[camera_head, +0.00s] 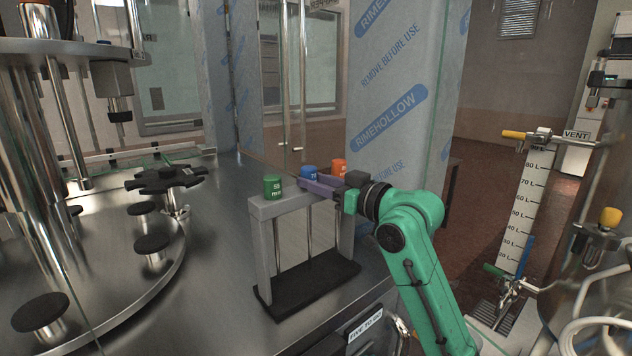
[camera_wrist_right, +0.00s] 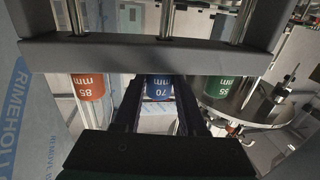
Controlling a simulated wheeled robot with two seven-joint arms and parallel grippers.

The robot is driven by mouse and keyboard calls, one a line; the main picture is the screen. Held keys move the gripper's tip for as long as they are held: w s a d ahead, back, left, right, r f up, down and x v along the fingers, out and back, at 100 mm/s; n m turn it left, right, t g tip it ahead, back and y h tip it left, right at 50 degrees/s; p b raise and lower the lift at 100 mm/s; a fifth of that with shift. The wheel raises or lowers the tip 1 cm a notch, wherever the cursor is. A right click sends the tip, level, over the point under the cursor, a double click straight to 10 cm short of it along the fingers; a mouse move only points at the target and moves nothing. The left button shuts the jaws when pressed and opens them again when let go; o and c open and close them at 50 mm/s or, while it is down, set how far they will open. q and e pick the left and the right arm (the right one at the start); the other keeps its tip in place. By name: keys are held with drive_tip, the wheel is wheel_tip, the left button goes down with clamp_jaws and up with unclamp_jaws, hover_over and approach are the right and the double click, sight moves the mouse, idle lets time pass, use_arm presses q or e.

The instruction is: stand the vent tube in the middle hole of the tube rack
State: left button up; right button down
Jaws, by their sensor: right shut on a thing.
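The tube rack (camera_head: 263,236) is a grey frame on a black base, on the steel bench. Three capped tubes stand in its top bar: a green 55 mm one (camera_head: 272,188), a blue 70 mm one (camera_head: 309,174) in the middle and an orange 85 mm one (camera_head: 338,167). No tube is marked as the vent tube. My right gripper (camera_head: 322,188) has its fingers shut around the blue cap, just above the bar. In the right wrist view the blue cap (camera_wrist_right: 158,89) sits between the fingers, its rod passing through the middle of the bar (camera_wrist_right: 120,58). My left gripper is out of view.
A round steel machine with black pads (camera_head: 152,243) stands at the left. Film-wrapped panels (camera_head: 390,100) rise behind the rack. At the right are a litre scale (camera_head: 524,205) and a VENT label (camera_head: 577,135). Bare bench (camera_head: 215,290) lies left of the rack.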

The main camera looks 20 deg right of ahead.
drive_tip(key=shift+f, duration=0.1)
drive_tip(key=shift+c, duration=1.9)
unclamp_jaws()
drive_tip(key=b+v, duration=0.5)
drive_tip(key=v, duration=0.9)
drive_tip(key=shift+s+d, duration=0.2)
